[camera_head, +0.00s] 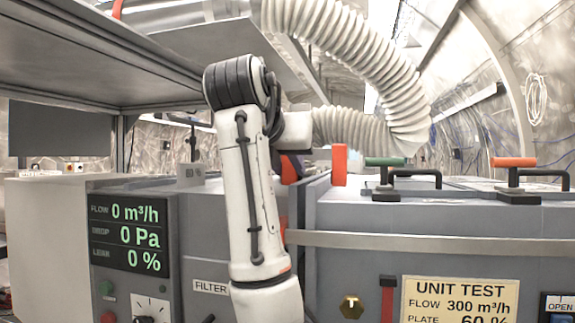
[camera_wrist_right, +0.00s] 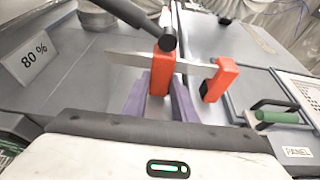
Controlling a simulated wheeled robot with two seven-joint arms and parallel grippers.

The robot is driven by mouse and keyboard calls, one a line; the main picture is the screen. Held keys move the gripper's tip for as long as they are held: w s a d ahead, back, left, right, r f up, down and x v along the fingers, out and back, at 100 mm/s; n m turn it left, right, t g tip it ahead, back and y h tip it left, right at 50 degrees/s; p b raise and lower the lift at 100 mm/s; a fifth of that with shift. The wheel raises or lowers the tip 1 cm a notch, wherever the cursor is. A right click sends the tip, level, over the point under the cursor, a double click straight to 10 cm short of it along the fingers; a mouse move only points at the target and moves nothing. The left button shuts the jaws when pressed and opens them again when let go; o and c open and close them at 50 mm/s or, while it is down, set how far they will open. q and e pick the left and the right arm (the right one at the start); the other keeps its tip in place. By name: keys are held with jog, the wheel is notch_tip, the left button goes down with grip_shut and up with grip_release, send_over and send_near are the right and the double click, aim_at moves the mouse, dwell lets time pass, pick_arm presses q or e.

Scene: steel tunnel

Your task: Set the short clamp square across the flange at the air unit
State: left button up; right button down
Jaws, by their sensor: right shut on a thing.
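In the right wrist view the clamp has orange jaws, a steel bar (camera_wrist_right: 130,60) and a black handle (camera_wrist_right: 146,22). My right gripper (camera_wrist_right: 160,100), with purple fingers, is shut on one orange jaw (camera_wrist_right: 163,72). The other orange jaw (camera_wrist_right: 220,79) sticks out to the right, over the grey housing top. In the head view my right gripper (camera_head: 292,167) is partly hidden behind my own white arm, and an orange jaw (camera_head: 340,165) shows to its right. A round grey collar (camera_wrist_right: 98,14) at the top left may be the flange; I cannot tell. My left gripper is not in view.
The grey air unit (camera_head: 375,240) carries a green-handled latch (camera_head: 384,163), an orange-handled latch (camera_head: 514,163) and black grab handles. A ribbed white hose (camera_head: 350,40) arches above. A shelf (camera_head: 100,50) hangs at upper left.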

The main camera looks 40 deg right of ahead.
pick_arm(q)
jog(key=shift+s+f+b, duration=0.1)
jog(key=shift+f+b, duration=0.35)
pick_arm(e)
jog(key=shift+f, duration=0.4)
jog(key=c, duration=1.5)
grip_release()
jog(key=shift+c, duration=0.2)
jog(key=shift+o, duration=0.9)
jog(key=shift+w+a, duration=0.1)
jog(key=shift+w, duration=0.05)
jog(key=shift+f, duration=0.1)
jog(key=shift+f, duration=0.2)
pick_arm(q)
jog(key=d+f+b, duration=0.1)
jog(key=b, duration=0.1)
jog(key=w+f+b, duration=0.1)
jog(key=b, duration=0.2)
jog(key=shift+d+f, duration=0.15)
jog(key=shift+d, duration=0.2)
pick_arm(e)
jog(key=v, duration=1)
jog(key=shift+a+r, duration=0.25)
jog(key=shift+r, duration=0.05)
